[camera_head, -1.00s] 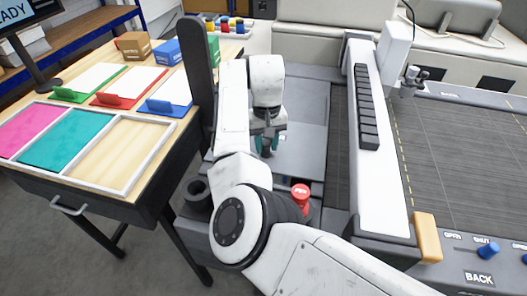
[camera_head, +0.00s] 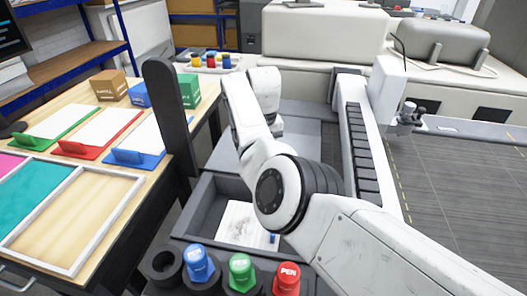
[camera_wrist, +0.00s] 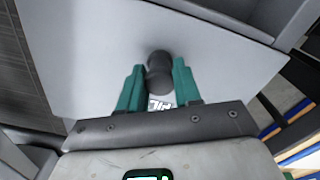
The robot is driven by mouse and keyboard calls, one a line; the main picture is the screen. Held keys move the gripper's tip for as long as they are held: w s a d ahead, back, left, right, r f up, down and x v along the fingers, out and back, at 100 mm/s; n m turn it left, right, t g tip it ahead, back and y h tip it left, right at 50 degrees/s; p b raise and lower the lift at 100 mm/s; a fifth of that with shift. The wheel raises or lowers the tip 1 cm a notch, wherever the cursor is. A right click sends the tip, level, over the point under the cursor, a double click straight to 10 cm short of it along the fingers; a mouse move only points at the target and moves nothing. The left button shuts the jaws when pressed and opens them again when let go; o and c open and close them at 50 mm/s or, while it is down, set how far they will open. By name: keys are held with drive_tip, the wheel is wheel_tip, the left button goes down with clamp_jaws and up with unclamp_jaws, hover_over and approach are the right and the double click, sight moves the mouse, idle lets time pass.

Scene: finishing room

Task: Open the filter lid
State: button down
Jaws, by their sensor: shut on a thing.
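The filter lid is a flat pale grey panel, seen close up in the wrist view (camera_wrist: 95,50) and partly behind my arm in the head view (camera_head: 301,140). A dark round knob (camera_wrist: 159,62) stands on it, with a partly hidden white label beside it. My gripper (camera_wrist: 157,78) has its green fingers shut on the knob, one on each side. In the head view my arm hides the gripper and knob. In front of the lid, an open grey compartment (camera_head: 190,217) shows a whitish sheet (camera_head: 240,224) and a small blue item inside.
Blue (camera_head: 197,264), green (camera_head: 241,270) and red (camera_head: 287,279) capped holders stand in front of the compartment. A dark upright post (camera_head: 170,115) rises at its left. A table (camera_head: 130,225) with trays and boxes is left; a long white rail (camera_head: 353,150) is right.

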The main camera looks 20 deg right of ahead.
drive_tip(key=c, duration=0.9)
unclamp_jaws()
wheel_tip(320, 180, up, 11)
drive_tip(key=b, duration=0.1)
drive_tip(key=shift+f, duration=0.1)
